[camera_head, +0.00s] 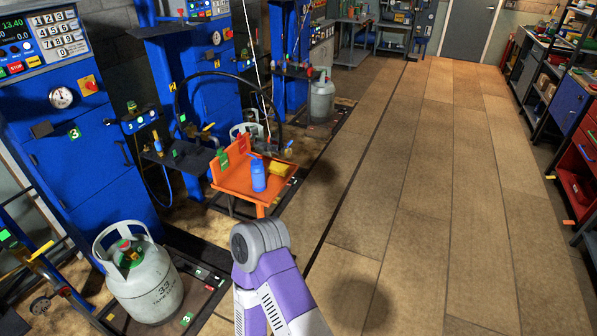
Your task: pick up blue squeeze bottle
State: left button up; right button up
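The blue squeeze bottle (258,177) stands upright on a small orange table (231,182) left of the middle of the head view. A yellow block-like thing (279,168) lies just to its right, and green and red items (222,158) stand at the table's back left. One of my arm links, purple and white with a grey round joint, rises from the bottom of the view, in front of the table and apart from the bottle. Neither of my grippers shows.
A grey gas cylinder (144,285) stands on a scale at the lower left. Blue filling cabinets (88,155) line the left, with a black hose (178,100) behind the table. Shelves with red drawers (577,170) stand at the right. The tiled floor (418,200) between is clear.

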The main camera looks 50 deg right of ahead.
aim_at(259, 177)
jog(key=z, duration=1.4)
